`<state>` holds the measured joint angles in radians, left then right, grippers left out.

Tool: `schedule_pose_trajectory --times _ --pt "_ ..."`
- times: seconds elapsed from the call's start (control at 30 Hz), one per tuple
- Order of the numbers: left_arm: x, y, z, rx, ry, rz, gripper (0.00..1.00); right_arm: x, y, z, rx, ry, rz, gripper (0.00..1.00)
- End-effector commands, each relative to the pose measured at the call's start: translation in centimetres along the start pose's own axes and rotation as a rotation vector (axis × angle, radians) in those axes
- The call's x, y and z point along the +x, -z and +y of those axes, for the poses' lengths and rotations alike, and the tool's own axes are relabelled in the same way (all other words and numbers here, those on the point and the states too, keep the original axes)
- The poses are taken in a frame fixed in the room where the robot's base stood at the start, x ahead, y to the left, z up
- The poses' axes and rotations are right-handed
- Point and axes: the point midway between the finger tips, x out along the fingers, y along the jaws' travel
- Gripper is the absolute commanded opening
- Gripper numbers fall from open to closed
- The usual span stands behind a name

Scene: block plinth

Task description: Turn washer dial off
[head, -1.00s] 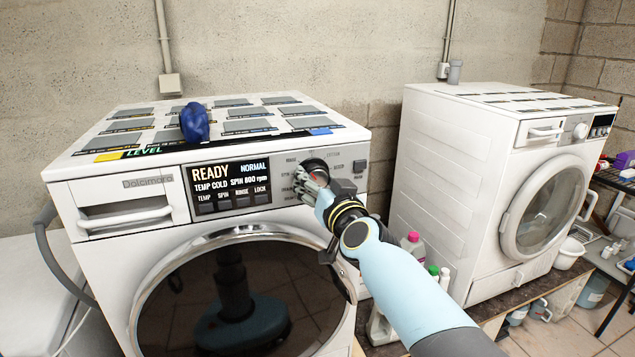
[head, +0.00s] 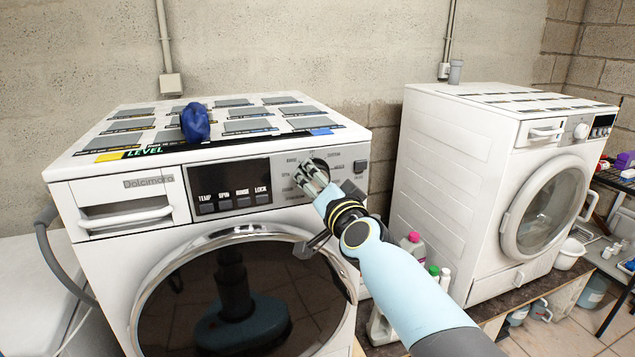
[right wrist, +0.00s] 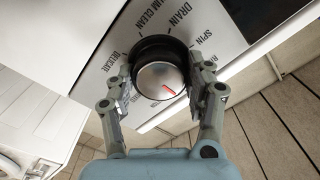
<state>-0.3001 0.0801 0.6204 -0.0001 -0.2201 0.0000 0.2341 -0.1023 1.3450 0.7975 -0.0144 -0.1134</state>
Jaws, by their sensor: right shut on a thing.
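The washer (head: 95,195) with a dark display (head: 228,170) stands at the left, front toward me. The display shows no READY text; only the button labels TEMP, SPIN, RINSE and LOCK show. Its dial (head: 321,164) is partly hidden by my right gripper (head: 312,176). My left gripper is not in view.
A dark blue object (head: 195,122) lies on the washer top among grey panels. A second white machine (head: 450,180) stands at the right. Bottles (head: 413,245) stand between the machines.

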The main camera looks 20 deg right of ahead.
Motion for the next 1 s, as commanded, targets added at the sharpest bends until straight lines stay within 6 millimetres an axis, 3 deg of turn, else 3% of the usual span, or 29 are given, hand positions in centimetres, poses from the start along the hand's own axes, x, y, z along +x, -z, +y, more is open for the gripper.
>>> schedule_pose_trajectory --times 0.37,0.4,0.57,1.0 --pt "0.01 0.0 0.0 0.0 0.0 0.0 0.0 -0.05 -0.11 0.09 0.003 -0.001 -0.002 0.21" --pt "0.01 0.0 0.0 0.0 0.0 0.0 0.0 -0.05 -0.12 0.1 0.003 -0.002 -0.002 0.57" --pt "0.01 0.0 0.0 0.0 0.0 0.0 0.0 -0.03 -0.07 0.06 0.002 -0.001 -0.001 0.78" --pt "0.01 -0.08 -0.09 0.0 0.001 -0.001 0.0 -0.69 -0.07 0.04 0.001 0.001 -0.001 0.78"
